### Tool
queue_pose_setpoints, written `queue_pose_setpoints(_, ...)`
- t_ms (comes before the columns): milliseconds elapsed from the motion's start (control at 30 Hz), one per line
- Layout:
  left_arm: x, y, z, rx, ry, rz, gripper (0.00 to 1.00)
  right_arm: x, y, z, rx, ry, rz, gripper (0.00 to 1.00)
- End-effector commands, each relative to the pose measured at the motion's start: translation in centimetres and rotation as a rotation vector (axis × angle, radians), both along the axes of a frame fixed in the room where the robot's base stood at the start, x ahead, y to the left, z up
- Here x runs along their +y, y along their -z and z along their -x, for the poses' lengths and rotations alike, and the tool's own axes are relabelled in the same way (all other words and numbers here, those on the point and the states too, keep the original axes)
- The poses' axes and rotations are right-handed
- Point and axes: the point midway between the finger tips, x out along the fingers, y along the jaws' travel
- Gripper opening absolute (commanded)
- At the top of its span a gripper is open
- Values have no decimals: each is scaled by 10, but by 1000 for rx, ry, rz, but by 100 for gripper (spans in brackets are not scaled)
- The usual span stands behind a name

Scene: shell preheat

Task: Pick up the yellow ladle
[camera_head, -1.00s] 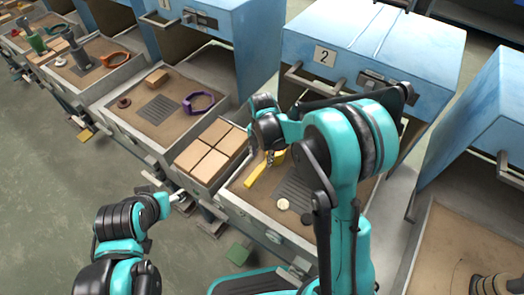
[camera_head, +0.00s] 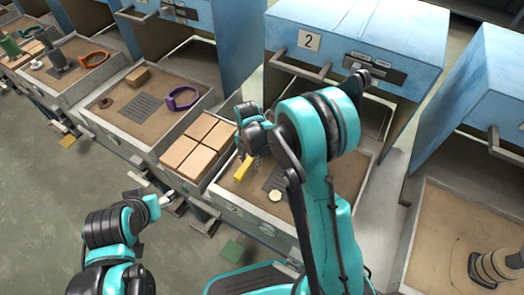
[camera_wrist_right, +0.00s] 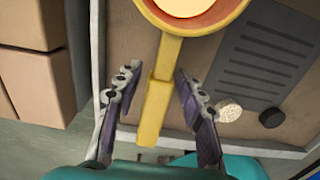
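The yellow ladle (camera_wrist_right: 154,112) lies in the tray under the blue unit marked 2. In the right wrist view its bowl is at the top, with a pale inside and an orange rim, and its handle runs down between my fingers. In the head view only part of the yellow handle (camera_head: 243,168) shows; my right arm hides the rest. My right gripper (camera_wrist_right: 155,72) is open, with one finger on each side of the handle and a visible gap on both sides. My left gripper (camera_head: 164,196) is low at the left, away from the ladle; its fingers are too small to read.
Cardboard boxes (camera_head: 198,147) stand left of the ladle's tray. A slotted dark plate (camera_wrist_right: 262,62), a pale round disc (camera_wrist_right: 228,110) and a dark round piece (camera_wrist_right: 271,118) lie right of the handle. The tray wall (camera_wrist_right: 238,143) is close below. Neighbouring trays hold a purple ring (camera_head: 183,98) and other parts.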

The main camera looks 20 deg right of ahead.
Motion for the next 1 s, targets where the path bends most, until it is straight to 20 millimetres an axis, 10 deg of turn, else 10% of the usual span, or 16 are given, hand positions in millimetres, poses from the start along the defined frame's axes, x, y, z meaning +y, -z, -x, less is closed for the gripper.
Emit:
queue_pose_setpoints(100,0,0,0,0,0,0,60,0,0,0,0,0,0,1)
queue_pose_setpoints(533,0,-3,0,0,0,0,60,0,-5,0,-1,0,1,0)
queue_pose_setpoints(800,0,-23,0,0,0,0,60,0,-44,0,-1,0,1,0)
queue_pose_setpoints(1000,0,-38,0,0,0,0,60,-43,-71,14,-1,7,1,0)
